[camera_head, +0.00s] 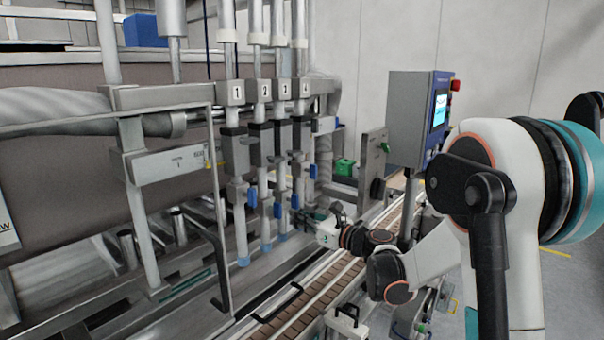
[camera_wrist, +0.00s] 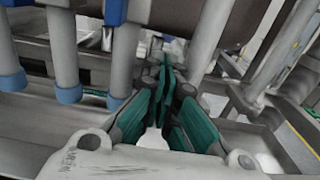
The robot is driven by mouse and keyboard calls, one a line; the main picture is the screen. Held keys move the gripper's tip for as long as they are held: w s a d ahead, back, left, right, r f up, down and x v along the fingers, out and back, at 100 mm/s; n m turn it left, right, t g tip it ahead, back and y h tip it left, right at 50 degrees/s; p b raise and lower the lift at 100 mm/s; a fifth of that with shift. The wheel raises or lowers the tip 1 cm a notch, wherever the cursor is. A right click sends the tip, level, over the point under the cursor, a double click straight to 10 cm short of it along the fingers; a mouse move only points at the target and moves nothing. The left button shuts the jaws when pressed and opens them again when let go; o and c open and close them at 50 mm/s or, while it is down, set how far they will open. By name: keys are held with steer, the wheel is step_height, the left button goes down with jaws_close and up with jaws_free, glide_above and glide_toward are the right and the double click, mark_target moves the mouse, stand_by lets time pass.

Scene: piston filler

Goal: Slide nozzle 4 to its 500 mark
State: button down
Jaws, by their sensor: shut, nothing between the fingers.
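The filler's nozzles hang in a row under plates numbered 1 to 4 in the head view. The number 4 plate (camera_head: 305,87) is at the right end. In the wrist view, the green-padded fingers (camera_wrist: 165,75) are shut and empty, right of several blue-tipped nozzles (camera_wrist: 66,94).
A conveyor (camera_head: 305,290) with brown slats runs below my gripper. A control box with a lit screen (camera_head: 440,108) stands at the right. A grey upright plate (camera_head: 372,165) is behind my wrist. A metal frame post (camera_head: 222,210) stands at the left.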

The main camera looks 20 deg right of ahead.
steer(key=shift+s+a, duration=0.2)
steer(key=shift+a, duration=0.05)
steer(key=v, duration=0.8)
steer(key=shift+b, duration=0.4)
